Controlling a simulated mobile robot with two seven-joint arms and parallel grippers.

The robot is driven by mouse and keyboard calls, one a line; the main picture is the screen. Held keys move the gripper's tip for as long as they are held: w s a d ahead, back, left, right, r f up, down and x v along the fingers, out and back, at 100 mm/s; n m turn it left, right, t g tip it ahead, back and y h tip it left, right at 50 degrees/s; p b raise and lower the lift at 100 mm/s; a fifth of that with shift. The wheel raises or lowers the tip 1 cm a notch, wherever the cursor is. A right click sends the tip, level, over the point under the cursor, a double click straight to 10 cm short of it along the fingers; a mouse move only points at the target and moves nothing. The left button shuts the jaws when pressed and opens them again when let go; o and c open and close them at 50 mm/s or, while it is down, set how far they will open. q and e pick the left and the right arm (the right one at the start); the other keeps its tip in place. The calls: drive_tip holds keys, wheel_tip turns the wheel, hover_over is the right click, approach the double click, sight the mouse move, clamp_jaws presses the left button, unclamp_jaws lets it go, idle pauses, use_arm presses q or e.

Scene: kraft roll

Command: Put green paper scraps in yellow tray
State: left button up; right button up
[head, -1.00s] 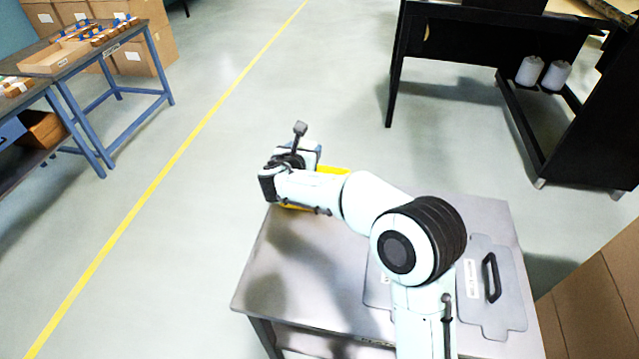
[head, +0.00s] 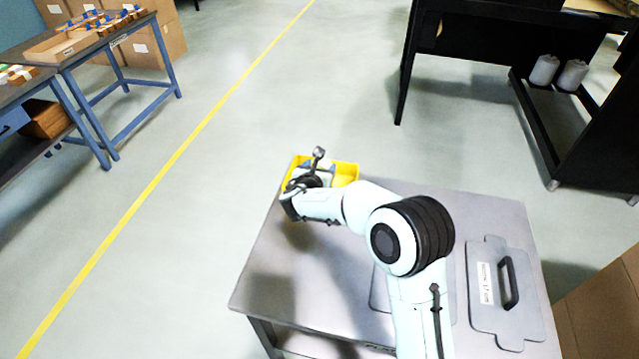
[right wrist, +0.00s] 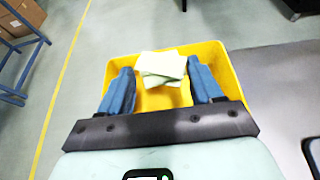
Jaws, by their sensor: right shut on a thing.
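The yellow tray (head: 345,172) sits at the far left corner of the grey metal table, partly hidden by my right arm. In the right wrist view, the tray (right wrist: 218,62) lies below my right gripper (right wrist: 160,70). The blue fingers of this gripper are spread and shut on a small stack of pale green paper scraps (right wrist: 163,64). The scraps show over the tray's inside; I cannot tell how high above its floor they are. In the head view the right gripper (head: 324,170) is over the tray and the scraps are hidden. My left gripper is not in view.
The grey table (head: 290,270) is mostly bare. A flat grey plate with a black handle (head: 510,282) lies at its right. Cardboard boxes (head: 610,310) stand at the lower right. A black bench (head: 470,60) and blue-legged tables (head: 130,60) stand apart across open floor.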

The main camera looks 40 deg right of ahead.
drive_tip(key=shift+f+b, duration=0.35)
drive_tip(key=shift+f, duration=2.05)
drive_tip(key=shift+f, duration=0.1)
drive_tip(key=shift+f+b, duration=0.55)
drive_tip(key=shift+b, duration=0.15)
drive_tip(key=o, duration=0.9)
drive_tip(key=shift+o, duration=0.5)
drive_tip(key=shift+s+f, duration=0.1)
drive_tip(key=shift+f, duration=0.05)
drive_tip(key=shift+r+p, duration=0.4)
drive_tip(key=shift+p, duration=0.1)
drive_tip(key=v, duration=1.2)
drive_tip(key=shift+r+p, duration=0.3)
drive_tip(key=shift+r, duration=0.05)
